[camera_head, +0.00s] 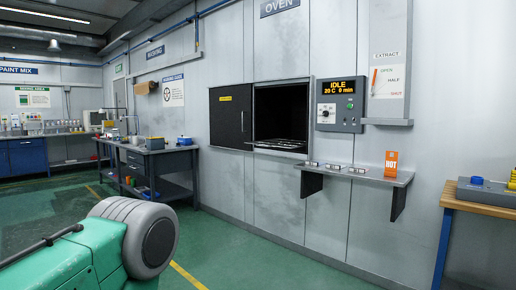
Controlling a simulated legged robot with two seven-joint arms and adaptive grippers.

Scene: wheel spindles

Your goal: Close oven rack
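The oven (282,110) is set in the grey wall ahead, with a dark square opening. Its dark door (230,117) stands to the left of the opening, slid or swung aside. The oven rack (280,144) lies at the bottom of the opening and its front edge sticks out a little past the wall. I cannot tell whether anything lies on it. Neither of my grippers is in view.
A control panel (339,104) reading IDLE is right of the opening. A wall shelf (354,174) with small items and an orange HOT sign (391,164) juts out below it. A wooden bench (480,205) stands at right, a dark workbench (160,165) at left.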

